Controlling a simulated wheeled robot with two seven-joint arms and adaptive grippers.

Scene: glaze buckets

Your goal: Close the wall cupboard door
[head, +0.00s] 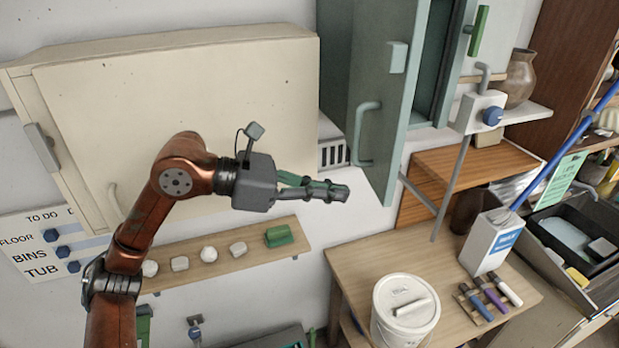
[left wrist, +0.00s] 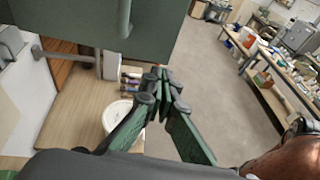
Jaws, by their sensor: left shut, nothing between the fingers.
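The grey-green wall cupboard (head: 443,60) is at the upper middle of the head view. Its door (head: 385,95) stands open, swung out toward me, with a bar handle (head: 362,135) on its face. In the left wrist view the door (left wrist: 75,22) fills the upper left, and its handle (left wrist: 125,18) hangs near the top. My left gripper (head: 343,192) is shut and empty, pointing right, just left of the door's lower part in the head view. It also shows in the left wrist view (left wrist: 165,88), below the door's edge. Whether it touches the door I cannot tell. My right gripper is not in view.
A cream cupboard (head: 220,85) is behind my left arm. A small shelf (head: 220,255) with several pale lumps is below it. Open floor (left wrist: 215,95) lies right of the door.

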